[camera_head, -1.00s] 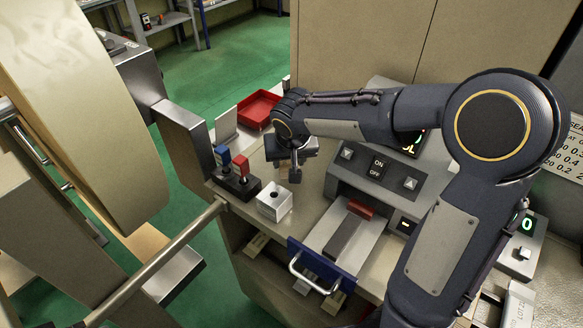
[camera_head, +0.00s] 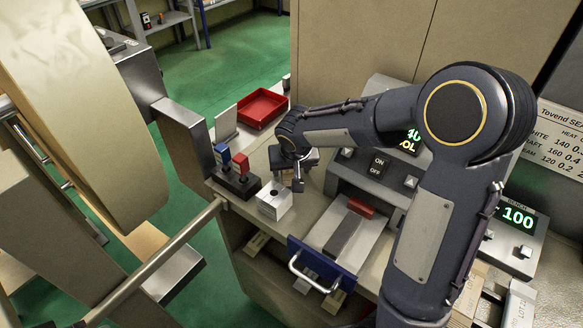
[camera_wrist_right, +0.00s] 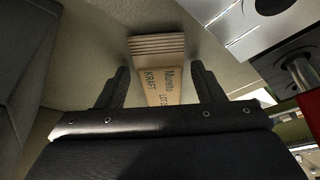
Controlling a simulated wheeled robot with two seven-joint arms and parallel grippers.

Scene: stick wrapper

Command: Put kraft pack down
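In the head view my right gripper (camera_head: 298,180) is low over the bench (camera_head: 318,192), just right of a white box. I cannot make out the pack there. My left gripper is not in view.
A white box with a dark hole (camera_head: 273,199), a black base with blue and red levers (camera_head: 236,180), and a red tray (camera_head: 262,108) stand around the gripper. A grey sealing machine (camera_head: 372,190) is to its right. A bench display (camera_head: 516,218) reads 100.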

